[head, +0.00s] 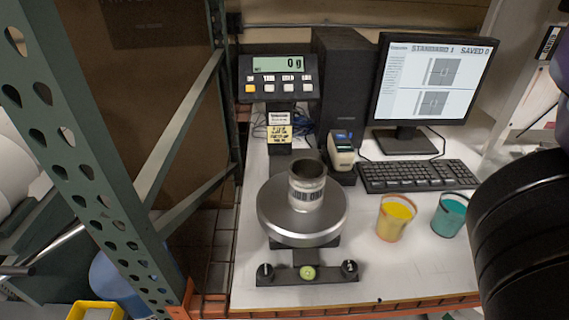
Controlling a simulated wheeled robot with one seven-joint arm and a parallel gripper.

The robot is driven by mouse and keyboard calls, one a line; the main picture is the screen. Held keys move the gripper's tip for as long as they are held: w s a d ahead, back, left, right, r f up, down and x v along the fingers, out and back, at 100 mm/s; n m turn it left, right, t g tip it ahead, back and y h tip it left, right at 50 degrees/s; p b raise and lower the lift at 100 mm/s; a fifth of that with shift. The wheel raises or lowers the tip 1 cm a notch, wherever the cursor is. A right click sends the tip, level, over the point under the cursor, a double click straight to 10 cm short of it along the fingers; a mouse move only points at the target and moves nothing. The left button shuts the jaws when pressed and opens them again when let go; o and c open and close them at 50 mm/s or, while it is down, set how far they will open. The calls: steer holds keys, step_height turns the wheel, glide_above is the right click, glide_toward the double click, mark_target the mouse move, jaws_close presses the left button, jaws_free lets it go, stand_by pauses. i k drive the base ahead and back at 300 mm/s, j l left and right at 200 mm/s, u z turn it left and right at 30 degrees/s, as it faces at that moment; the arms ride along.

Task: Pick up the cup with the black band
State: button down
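A grey-beige metallic cup (307,186) stands upright on the round metal pan (330,226) of the scale. It has a dark band of markings around its middle and a dark inside. Two other cups stand on the white table top to its right: one with yellow contents (394,219) and one with teal contents (449,216). I cannot tell clearly whether either of these carries a black band. My gripper is not in view.
A label device (342,158), a keyboard (415,176) and a monitor (425,80) stand behind the cups. A green perforated rack post (85,150) rises at left. The table front around (400,275) is clear.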

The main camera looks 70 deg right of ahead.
mark_target(449, 218)
steer(key=k+j+z, duration=0.2)
steer(key=j, duration=0.15)
steer(key=j+z, duration=0.3)
steer(key=z, duration=1.75)
